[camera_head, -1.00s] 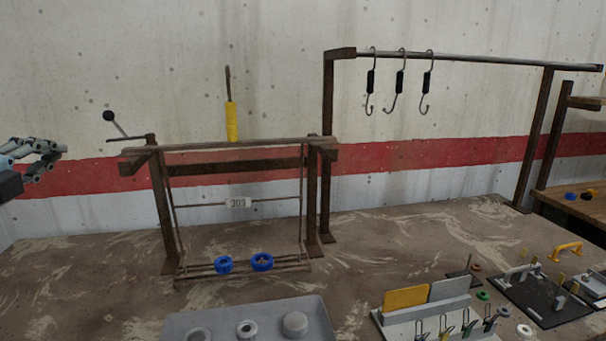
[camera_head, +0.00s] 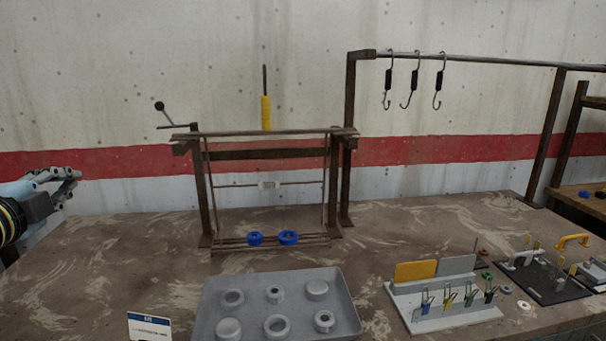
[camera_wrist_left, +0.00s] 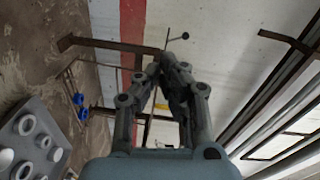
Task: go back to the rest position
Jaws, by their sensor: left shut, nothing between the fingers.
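My left gripper (camera_head: 72,178) is at the left edge of the head view, in the air in front of the wall. It is shut and empty, and its fingertips (camera_wrist_left: 170,62) meet in the left wrist view. It is apart from the rusty rack (camera_head: 262,154), which stands to its right on the table. My right gripper is not in view.
Blue rings (camera_head: 288,237) sit on the rack's lower rails. A grey tray (camera_head: 352,322) with several round parts lies in front. Hooks (camera_head: 415,80) hang from a rail at the right. A key holder (camera_head: 440,315) stands right of the tray. The table's left part is clear.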

